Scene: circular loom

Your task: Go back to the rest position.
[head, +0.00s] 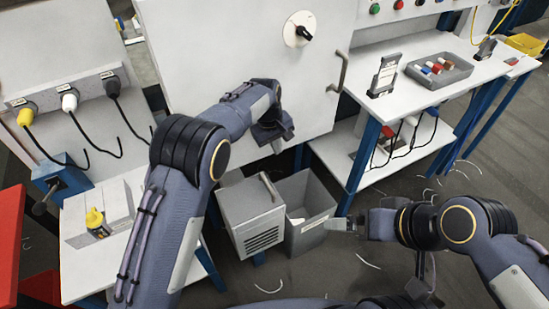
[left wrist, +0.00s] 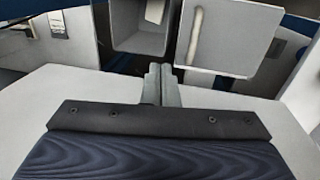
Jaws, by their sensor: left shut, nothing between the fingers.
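My left arm reaches up from the bottom left in the head view. Its gripper (head: 277,146) is in front of the lower part of the white panel (head: 235,50), above the grey bin. In the left wrist view its two fingers (left wrist: 161,82) are together with nothing between them. My right gripper (head: 341,225) is low at the right, pointing left, beside the grey bin. It holds nothing that I can see, and its finger gap is too small to make out.
A grey bin (head: 307,237) and a vented box with a handle (head: 250,215) stand below the left gripper. The right workbench (head: 415,105) carries a tray of small parts (head: 440,83) and a phone-like stand (head: 384,76). Cables with plugs (head: 69,101) hang at left. White scraps litter the floor.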

